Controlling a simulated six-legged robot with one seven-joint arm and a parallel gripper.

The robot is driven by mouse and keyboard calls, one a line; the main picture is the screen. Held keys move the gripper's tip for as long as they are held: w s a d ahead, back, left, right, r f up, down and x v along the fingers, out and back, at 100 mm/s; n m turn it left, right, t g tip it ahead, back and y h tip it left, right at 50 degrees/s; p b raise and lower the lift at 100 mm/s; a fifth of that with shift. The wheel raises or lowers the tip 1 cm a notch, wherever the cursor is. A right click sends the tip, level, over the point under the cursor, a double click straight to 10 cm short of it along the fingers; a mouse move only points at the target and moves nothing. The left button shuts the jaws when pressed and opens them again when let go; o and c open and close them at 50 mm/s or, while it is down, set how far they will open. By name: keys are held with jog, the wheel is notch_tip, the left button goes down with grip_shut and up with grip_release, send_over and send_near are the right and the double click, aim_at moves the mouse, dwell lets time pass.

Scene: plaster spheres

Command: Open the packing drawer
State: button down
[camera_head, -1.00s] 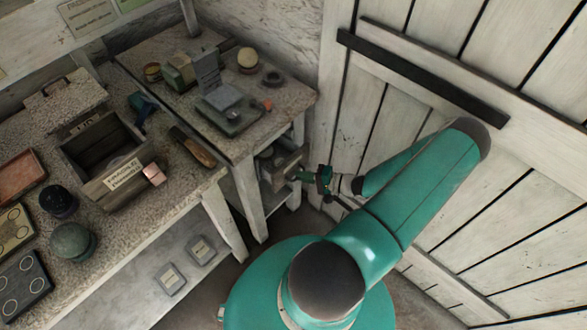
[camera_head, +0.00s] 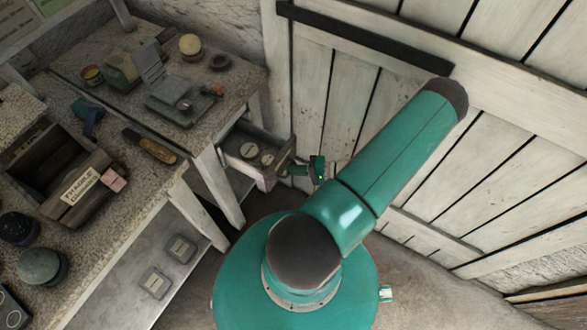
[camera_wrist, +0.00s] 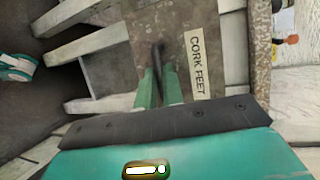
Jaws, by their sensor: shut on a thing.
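The drawer (camera_head: 274,174) sits under the small bench at the back and is pulled out, with round pale pieces (camera_head: 249,150) inside. In the wrist view the drawer front (camera_wrist: 140,30) fills the upper middle and carries a label reading CORK FEET (camera_wrist: 199,63). A dark handle (camera_wrist: 157,48) stands out from it. My gripper (camera_head: 293,168) is at the drawer front, and in the wrist view its green fingers (camera_wrist: 158,75) are shut on the handle. The fingertips partly hide the handle.
A bench (camera_head: 120,210) at left holds an open box (camera_head: 85,190) labelled FRAGILE, a brown-handled tool (camera_head: 150,146) and dark round objects. A scale-like device (camera_head: 168,98) stands on the small bench. A white plank door (camera_head: 400,120) closes off the right side.

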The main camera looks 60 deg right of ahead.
jog(key=c, duration=1.5)
grip_release()
jog(key=v, duration=1.3)
jog(key=shift+s+d+r, duration=0.1)
jog(key=shift+s+d, duration=0.05)
jog(key=shift+s, duration=0.25)
